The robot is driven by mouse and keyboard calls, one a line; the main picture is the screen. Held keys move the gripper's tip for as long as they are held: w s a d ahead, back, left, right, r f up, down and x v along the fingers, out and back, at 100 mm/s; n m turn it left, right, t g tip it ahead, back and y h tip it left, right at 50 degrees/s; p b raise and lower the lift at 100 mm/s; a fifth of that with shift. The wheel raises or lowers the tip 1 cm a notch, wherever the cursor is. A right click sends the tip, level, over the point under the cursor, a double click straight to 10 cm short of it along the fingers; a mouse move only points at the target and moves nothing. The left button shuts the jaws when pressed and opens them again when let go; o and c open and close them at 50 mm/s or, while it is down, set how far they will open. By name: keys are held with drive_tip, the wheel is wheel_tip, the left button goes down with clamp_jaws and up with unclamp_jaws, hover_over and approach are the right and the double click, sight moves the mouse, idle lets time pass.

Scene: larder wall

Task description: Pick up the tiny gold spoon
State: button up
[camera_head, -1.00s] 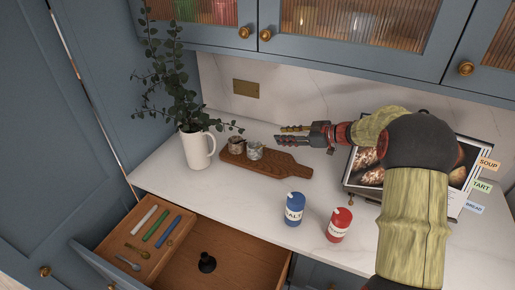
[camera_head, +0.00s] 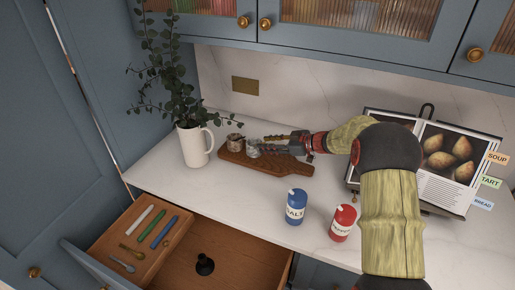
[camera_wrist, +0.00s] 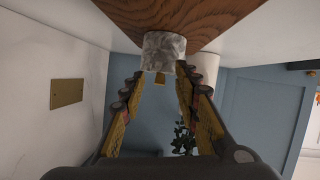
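A small gold spoon-shaped thing (camera_head: 131,251) lies in the left compartment of the open drawer, above a grey-blue spoon (camera_head: 122,265). On the wooden board, a pale marbled pot (camera_head: 253,150) stands right of a brownish pot (camera_head: 235,142). My gripper (camera_head: 268,145) reaches left over the board, its tips at the marbled pot. In the wrist view the marbled pot (camera_wrist: 163,50) appears upside down beyond the open fingers (camera_wrist: 161,85). A tiny gold piece (camera_wrist: 160,78) shows at its rim between the tips; I cannot tell if it is a spoon handle. Nothing is visibly gripped.
The wooden board (camera_head: 290,168) lies on the white counter. A white jug with leafy stems (camera_head: 195,147) stands left. Blue (camera_head: 296,208) and red (camera_head: 342,223) canisters stand in front, a cookbook (camera_head: 455,165) at right. The drawer (camera_head: 225,240) also holds coloured sticks and a black object.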

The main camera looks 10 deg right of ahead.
drive_tip(key=shift+r, duration=0.1)
drive_tip(key=c, duration=0.8)
clamp_jaws()
